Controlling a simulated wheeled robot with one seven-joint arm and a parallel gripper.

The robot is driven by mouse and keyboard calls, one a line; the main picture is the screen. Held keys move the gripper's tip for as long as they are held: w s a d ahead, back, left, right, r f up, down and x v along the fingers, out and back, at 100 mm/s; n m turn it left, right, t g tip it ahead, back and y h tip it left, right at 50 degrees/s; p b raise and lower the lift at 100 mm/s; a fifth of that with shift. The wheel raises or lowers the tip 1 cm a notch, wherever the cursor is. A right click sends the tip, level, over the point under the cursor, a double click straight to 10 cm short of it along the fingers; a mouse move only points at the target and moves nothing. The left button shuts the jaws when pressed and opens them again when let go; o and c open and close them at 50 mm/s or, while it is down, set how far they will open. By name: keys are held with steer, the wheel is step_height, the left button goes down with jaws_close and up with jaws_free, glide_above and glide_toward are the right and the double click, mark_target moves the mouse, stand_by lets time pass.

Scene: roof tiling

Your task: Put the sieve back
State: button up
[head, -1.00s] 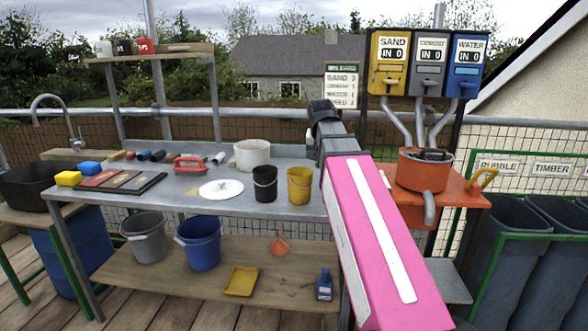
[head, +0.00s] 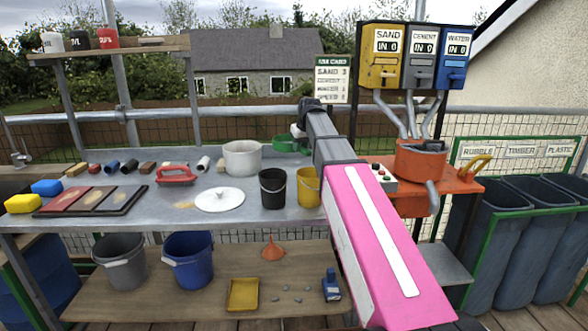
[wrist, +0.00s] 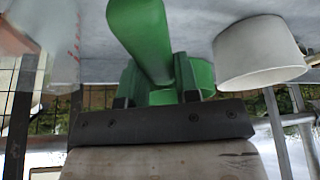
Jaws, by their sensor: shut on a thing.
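The sieve is green. In the head view its round rim (head: 286,143) shows just left of my arm, over the back of the workbench and right of the white tub. In the wrist view its thick green handle (wrist: 146,42) runs between the fingers of my gripper (wrist: 157,82), which is shut on it. Part of the green ring shows behind the right finger. My arm hides most of the gripper in the head view. I cannot tell whether the sieve touches the bench.
The grey workbench (head: 130,225) holds a white tub (head: 242,158), a black bucket (head: 273,188), a yellow bucket (head: 308,187) and a white lid (head: 219,199). Buckets stand on the shelf below. The orange mixer (head: 420,162) and bins (head: 490,230) are to the right.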

mark_target(305, 149)
step_height(305, 149, down, 10)
steer(key=shift+a, duration=0.1)
stand_by(0.4)
steer(key=o, duration=0.9)
steer(key=shift+f, duration=0.1)
steer(key=v, duration=1.2)
